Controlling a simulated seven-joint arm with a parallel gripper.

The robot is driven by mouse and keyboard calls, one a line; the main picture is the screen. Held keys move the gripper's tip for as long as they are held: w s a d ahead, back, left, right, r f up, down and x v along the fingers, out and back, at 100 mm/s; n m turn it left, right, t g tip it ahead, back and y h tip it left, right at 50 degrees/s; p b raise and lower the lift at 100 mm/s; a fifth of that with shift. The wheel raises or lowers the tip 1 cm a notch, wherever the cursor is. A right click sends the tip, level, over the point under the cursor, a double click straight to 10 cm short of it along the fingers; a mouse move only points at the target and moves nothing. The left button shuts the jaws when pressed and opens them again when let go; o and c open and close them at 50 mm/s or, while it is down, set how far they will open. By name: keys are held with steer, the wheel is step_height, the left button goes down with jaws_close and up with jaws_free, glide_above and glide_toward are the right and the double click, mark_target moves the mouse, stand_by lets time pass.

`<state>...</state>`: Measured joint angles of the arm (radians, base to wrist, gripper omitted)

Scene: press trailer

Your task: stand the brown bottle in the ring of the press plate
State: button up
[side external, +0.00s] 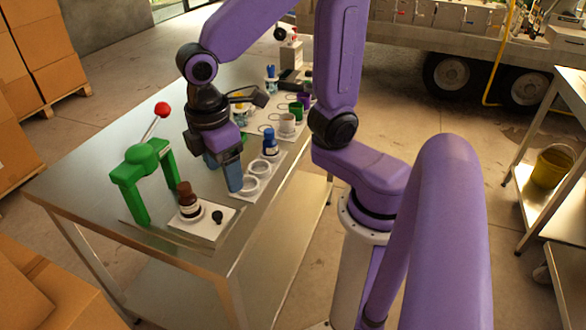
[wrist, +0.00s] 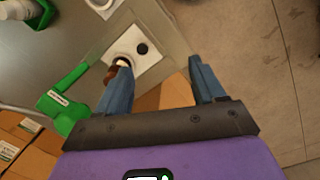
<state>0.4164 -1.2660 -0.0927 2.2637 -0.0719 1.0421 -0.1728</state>
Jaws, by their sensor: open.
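The brown bottle (side external: 185,190) with a dark cap stands upright on the white press plate (side external: 207,231). A pale ring shows around its foot, and the bottle appears to stand inside it. My gripper (side external: 224,176) is open and empty, above the table to the right of the bottle and apart from it. In the wrist view the open fingers (wrist: 160,66) have nothing between them. The bottle (wrist: 121,62) is partly hidden there behind the left finger, with the plate (wrist: 155,57) beyond the fingertips.
A black knob (side external: 217,217) sits on the plate's right part. A blue bottle (side external: 270,142) and several cups stand in a row farther back. The table's front left is clear.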

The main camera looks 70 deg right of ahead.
steer(key=s+d+f+y, duration=0.1)
steer(key=s+d, duration=0.4)
steer(key=s, duration=0.6)
steer(key=shift+s+f, duration=0.15)
steer(key=shift+s, duration=0.15)
steer(key=shift+d, duration=0.1)
stand_by(0.5)
